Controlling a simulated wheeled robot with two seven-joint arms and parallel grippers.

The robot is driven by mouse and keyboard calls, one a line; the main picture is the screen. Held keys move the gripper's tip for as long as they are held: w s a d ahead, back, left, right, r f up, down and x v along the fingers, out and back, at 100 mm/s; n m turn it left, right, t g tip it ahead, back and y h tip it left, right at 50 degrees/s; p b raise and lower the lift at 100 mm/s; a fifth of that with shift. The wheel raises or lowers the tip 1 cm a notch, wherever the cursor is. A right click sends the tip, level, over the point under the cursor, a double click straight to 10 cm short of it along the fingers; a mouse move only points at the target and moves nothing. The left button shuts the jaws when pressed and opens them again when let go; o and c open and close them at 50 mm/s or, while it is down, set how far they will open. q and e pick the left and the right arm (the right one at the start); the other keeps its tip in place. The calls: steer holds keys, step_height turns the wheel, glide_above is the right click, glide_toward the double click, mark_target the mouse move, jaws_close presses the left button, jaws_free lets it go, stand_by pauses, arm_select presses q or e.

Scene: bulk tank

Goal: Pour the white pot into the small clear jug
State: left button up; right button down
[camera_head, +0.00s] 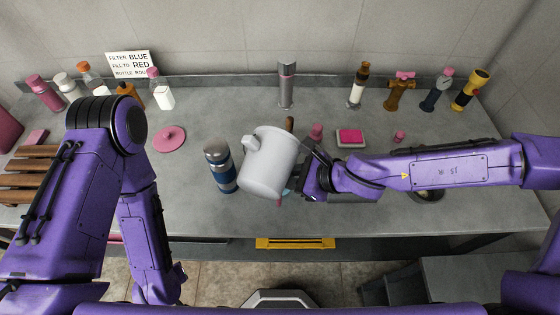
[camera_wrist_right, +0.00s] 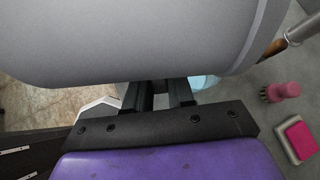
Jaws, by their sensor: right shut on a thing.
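The white pot (camera_head: 268,163) is held above the counter, tilted, left of centre. My right gripper (camera_head: 300,178) is shut on it at its right side. In the right wrist view the pot (camera_wrist_right: 130,40) fills the top, and the gripper fingers (camera_wrist_right: 160,95) reach its near side. A small pale-blue clear piece shows below the pot in the right wrist view (camera_wrist_right: 204,82); it may be the small clear jug, mostly hidden by the pot and gripper. The pot's inside and any stream are not visible. My left arm is folded at the left and its gripper does not show.
A blue-and-steel flask (camera_head: 221,168) stands just left of the pot. A pink lid (camera_head: 169,139) lies farther left. A pink sponge on a tray (camera_head: 350,137) lies right of centre. Several bottles and a steel cylinder (camera_head: 286,84) line the back. A wooden rack (camera_head: 28,170) is at far left.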

steer(key=shift+s+f+m+g+p, duration=0.15)
steer(key=shift+m+g+p, duration=0.3)
steer(key=shift+p, duration=0.9)
